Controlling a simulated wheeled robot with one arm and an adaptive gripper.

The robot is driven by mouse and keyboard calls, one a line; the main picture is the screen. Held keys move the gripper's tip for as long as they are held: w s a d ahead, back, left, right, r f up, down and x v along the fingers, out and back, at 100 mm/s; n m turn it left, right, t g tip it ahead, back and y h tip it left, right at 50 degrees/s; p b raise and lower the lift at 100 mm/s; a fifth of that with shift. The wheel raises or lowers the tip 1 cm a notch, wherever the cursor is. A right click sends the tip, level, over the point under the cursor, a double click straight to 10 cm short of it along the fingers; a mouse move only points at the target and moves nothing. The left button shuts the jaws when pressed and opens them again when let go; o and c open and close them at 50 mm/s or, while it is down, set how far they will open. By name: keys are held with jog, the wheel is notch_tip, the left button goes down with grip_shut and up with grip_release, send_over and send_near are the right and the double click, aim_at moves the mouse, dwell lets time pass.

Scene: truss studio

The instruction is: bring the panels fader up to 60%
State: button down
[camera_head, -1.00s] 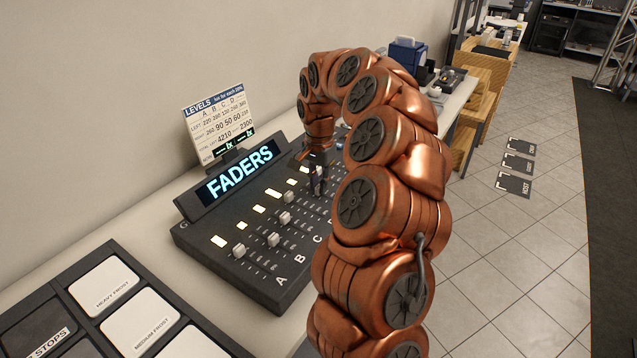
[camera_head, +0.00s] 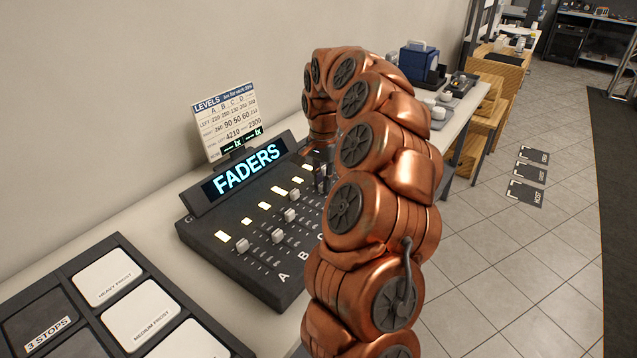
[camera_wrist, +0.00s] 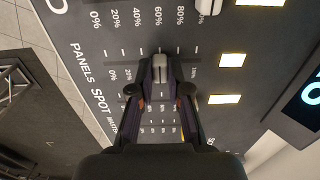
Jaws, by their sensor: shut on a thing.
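The fader console (camera_head: 262,287) stands on the bench at the left in the head view, with its lit FADERS sign (camera_head: 245,170). In the wrist view my gripper (camera_wrist: 160,82) is shut on a pale fader cap (camera_wrist: 159,66). That cap lies in line with the PANELS label (camera_wrist: 82,62), and the SPOT label (camera_wrist: 100,100) is beside it. The cap stands about level with the 60% mark (camera_wrist: 158,15) of the printed scale. In the head view my arm hides most of the gripper and the held cap.
Another fader cap (camera_wrist: 208,6) shows at the top of the wrist view. Several caps stand on the console's near faders. A levels card (camera_head: 226,120) stands behind the sign. Frost filter tiles (camera_head: 140,314) lie at the front left. The tiled floor right of the bench is mostly clear.

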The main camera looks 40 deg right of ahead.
jog(key=c, duration=1.1)
grip_release()
jog(key=shift+r, duration=0.1)
notch_tip(320, 180, up, 12)
jog(key=shift+f, duration=0.1)
